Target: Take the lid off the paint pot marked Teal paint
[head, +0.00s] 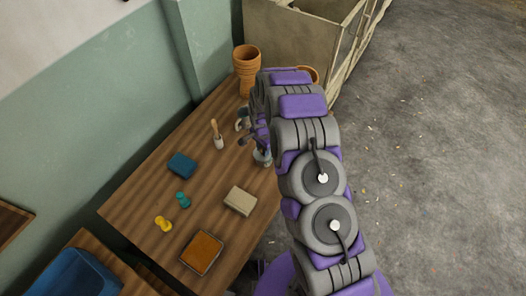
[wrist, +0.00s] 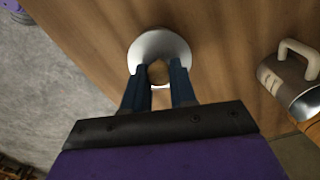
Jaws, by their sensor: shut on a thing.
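In the wrist view, my gripper (wrist: 158,74) has its two dark blue fingers closed on a small brown knob-like part at the near side of a round silver lid (wrist: 160,44). The lid is seen from above, over the wooden table. The pot's body under it is hidden, and I see no Teal paint marking. I cannot tell whether the lid is seated or raised. In the head view, my arm covers most of this spot, and a small grey metal thing (head: 262,157) shows at the arm's edge.
A metal mug (wrist: 288,84) with a pale handle lies to the right in the wrist view. The wooden table (head: 150,210) also bears a brush (head: 217,134), a blue block (head: 182,165), a beige block (head: 240,201), an orange-topped box (head: 201,252) and stacked terracotta pots (head: 246,66).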

